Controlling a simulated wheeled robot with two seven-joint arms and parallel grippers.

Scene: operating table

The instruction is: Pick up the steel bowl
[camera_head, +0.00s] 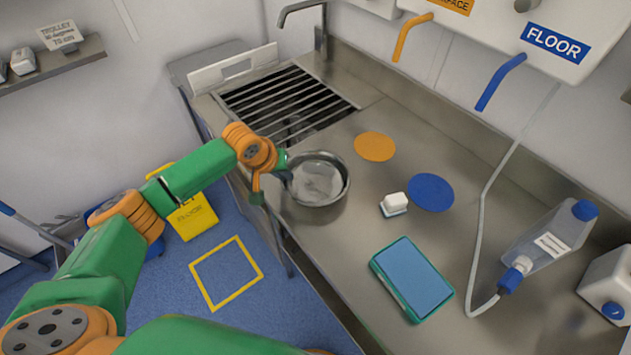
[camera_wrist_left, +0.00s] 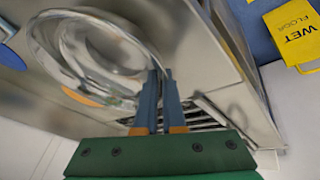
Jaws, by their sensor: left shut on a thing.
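The steel bowl (camera_head: 317,180) is round and shiny, and sits at the left edge of the steel counter, in front of the sink grate. My left gripper (camera_head: 285,175) reaches it from the left and is shut on its near-left rim. In the left wrist view the bowl (camera_wrist_left: 95,55) is at the upper left, with its rim between the blue fingers of the left gripper (camera_wrist_left: 158,95). I cannot tell whether the bowl is raised off the counter. My right gripper is not in view.
An orange disc (camera_head: 375,146), a blue disc (camera_head: 431,192), a small white block (camera_head: 394,204) and a teal-edged blue tray (camera_head: 411,278) lie to the right on the counter. A yellow sign (camera_head: 193,216) stands on the floor.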

